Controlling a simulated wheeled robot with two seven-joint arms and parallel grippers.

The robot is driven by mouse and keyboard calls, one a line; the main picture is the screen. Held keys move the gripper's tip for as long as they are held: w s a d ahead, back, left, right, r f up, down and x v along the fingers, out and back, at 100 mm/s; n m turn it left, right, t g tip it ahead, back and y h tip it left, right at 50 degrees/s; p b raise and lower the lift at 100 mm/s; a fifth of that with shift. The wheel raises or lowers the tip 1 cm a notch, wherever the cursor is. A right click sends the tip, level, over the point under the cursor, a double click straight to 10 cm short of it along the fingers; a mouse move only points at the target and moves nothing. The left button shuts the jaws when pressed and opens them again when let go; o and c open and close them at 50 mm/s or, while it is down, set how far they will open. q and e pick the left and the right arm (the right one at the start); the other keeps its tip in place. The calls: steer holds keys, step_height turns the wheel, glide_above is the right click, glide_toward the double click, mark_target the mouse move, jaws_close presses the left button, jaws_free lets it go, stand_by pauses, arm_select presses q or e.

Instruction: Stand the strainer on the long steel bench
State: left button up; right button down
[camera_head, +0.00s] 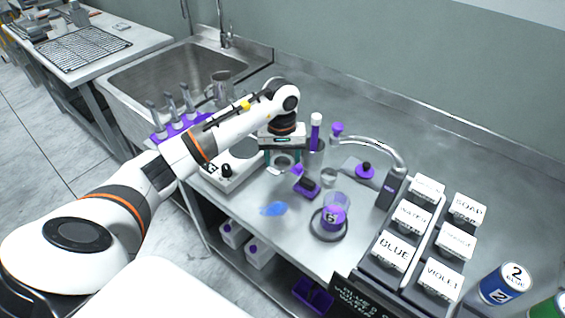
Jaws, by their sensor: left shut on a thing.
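My left gripper (281,158) is over the long steel bench (320,95), pointing down. It is shut on a small, round, greyish thing that looks like the strainer (279,169). Most of this thing is hidden by the fingers and wrist, so its tilt and whether it touches the bench cannot be told. My right gripper is not in view.
A white scale-like device (235,172) stands left of the gripper, and a purple-and-black item (307,184) just right. A purple-filled beaker (334,216), a curved tap (388,185) and labelled white-lidded boxes (396,250) stand further right. A blue patch (273,209) lies in front.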

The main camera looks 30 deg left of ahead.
arm_select(q)
steer(key=shift+f, duration=0.9)
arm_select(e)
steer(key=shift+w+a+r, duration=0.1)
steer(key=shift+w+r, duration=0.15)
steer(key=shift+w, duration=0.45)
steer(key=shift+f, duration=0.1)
arm_select(q)
steer(key=shift+f+b, duration=0.3)
steer(key=shift+f, duration=0.05)
steer(key=o, duration=1)
steer(key=shift+r, duration=0.1)
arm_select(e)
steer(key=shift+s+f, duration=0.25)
